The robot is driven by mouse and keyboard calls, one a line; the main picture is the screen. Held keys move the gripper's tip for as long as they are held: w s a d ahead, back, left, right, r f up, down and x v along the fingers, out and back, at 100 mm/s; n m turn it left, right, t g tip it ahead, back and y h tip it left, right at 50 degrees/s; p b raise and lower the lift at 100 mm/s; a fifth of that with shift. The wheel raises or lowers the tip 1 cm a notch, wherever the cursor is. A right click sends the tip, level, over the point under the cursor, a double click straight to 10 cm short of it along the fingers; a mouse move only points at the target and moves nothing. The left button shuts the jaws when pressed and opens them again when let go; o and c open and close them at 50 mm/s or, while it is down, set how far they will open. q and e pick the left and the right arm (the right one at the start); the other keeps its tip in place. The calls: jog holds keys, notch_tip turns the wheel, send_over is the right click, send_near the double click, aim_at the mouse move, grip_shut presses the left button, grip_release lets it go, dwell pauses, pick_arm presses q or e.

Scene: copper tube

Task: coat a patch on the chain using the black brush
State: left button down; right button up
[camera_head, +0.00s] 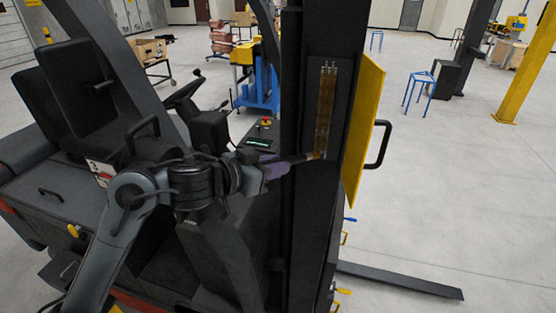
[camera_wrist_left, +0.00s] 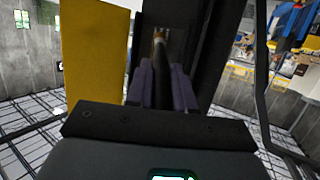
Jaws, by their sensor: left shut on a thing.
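The chain (camera_head: 326,95) is a brownish vertical strip in a slot of the dark forklift mast (camera_head: 350,40). My left gripper (camera_head: 280,165) reaches in from the left. Its purple fingers are shut on the black brush (camera_head: 301,158), which points right, its tip by the chain's lower end. I cannot tell whether the tip touches the chain. In the left wrist view the brush (camera_wrist_left: 165,70) runs forward from between the fingers (camera_wrist_left: 163,88) to a small brownish tip, in front of the mast. My right gripper is not in view.
A yellow panel (camera_head: 363,125) with a black handle (camera_head: 379,145) stands just right of the chain. The forklift's seat (camera_head: 100,85) and steering wheel (camera_head: 184,92) are left. A dark fork (camera_head: 400,282) extends low at right. Open floor lies right of the mast.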

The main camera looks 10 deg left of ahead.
pick_arm(q)
jog(key=s+p, duration=0.1)
jog(key=s, duration=0.1)
jog(key=s+p, duration=0.1)
jog(key=s, duration=0.2)
jog(key=shift+s+a+r, duration=0.1)
jog(key=shift+a+r, duration=0.1)
jog(key=shift+s, duration=0.1)
jog(key=shift+s+a, duration=0.15)
jog(key=shift+s, duration=0.55)
jog(key=shift+s+a, duration=0.1)
jog(key=shift+s, duration=0.6)
dwell(0.5)
